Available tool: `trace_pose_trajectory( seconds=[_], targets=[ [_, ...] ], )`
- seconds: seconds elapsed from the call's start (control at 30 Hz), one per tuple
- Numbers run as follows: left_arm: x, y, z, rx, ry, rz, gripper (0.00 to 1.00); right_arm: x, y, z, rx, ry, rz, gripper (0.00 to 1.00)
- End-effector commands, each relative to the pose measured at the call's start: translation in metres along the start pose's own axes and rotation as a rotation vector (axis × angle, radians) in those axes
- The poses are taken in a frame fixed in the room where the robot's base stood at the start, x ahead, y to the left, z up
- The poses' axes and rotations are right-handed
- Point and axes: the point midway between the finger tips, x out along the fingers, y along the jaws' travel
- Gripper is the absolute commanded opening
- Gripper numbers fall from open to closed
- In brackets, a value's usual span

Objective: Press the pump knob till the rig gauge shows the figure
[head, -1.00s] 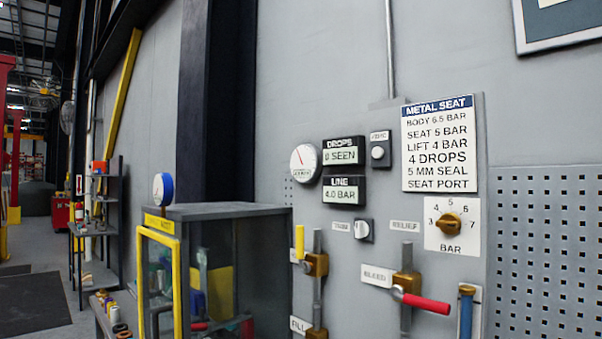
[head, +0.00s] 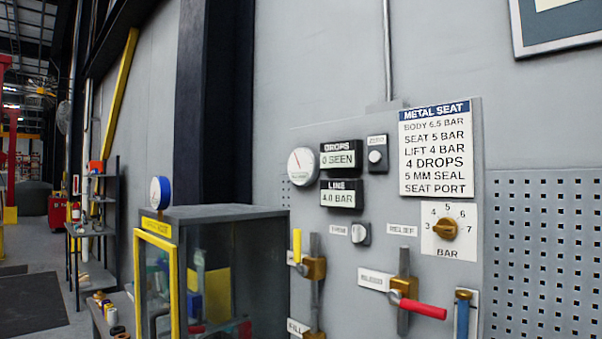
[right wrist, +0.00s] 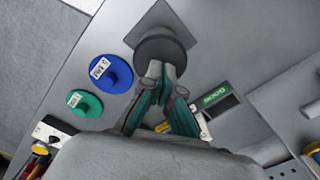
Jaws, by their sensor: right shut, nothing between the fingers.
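In the right wrist view my right gripper (right wrist: 160,74) is shut and empty. Its fingertips are at a dark round knob (right wrist: 163,48) on a grey square plate. I cannot tell whether they touch it, and its label is not visible. In the head view a white round gauge (head: 302,166) with a red needle hangs on the grey wall panel. Beside it, the line display (head: 341,195) reads 4.0 BAR and the drops display (head: 340,155) reads 0 SEEN. The metal seat sheet (head: 436,150) lists body 6.5, seat 5 and lift 4 bar. My left gripper is not in view.
The panel carries a brass bar selector (head: 445,229), a red-handled valve (head: 423,309) and a yellow-handled valve (head: 297,245). A yellow-framed cabinet (head: 240,214) stands left, with a blue-rimmed gauge (head: 161,193) on top. Blue (right wrist: 103,73) and green (right wrist: 84,103) discs lie left of my right gripper.

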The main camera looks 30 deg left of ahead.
Motion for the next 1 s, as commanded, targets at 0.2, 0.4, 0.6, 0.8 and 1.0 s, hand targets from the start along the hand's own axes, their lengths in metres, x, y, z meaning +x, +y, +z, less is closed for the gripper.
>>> trace_pose_trajectory(
  seconds=[0.2, 0.4, 0.6, 0.8, 1.0],
  targets=[
    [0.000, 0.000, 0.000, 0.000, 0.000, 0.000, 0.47, 0.000, 0.000, 0.000, 0.000, 0.000, 0.000, 0.00],
    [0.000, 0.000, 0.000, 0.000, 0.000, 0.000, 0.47, 0.000, 0.000, 0.000, 0.000, 0.000, 0.000, 0.00],
    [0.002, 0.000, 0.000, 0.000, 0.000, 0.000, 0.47, 0.002, 0.000, 0.000, 0.000, 0.000, 0.000, 0.00],
    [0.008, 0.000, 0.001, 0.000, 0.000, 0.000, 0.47, 0.009, 0.000, 0.000, 0.000, 0.000, 0.000, 0.00],
    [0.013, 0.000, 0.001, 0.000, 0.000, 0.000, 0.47, 0.015, 0.000, 0.000, 0.000, 0.000, 0.000, 0.00]
  ],
)
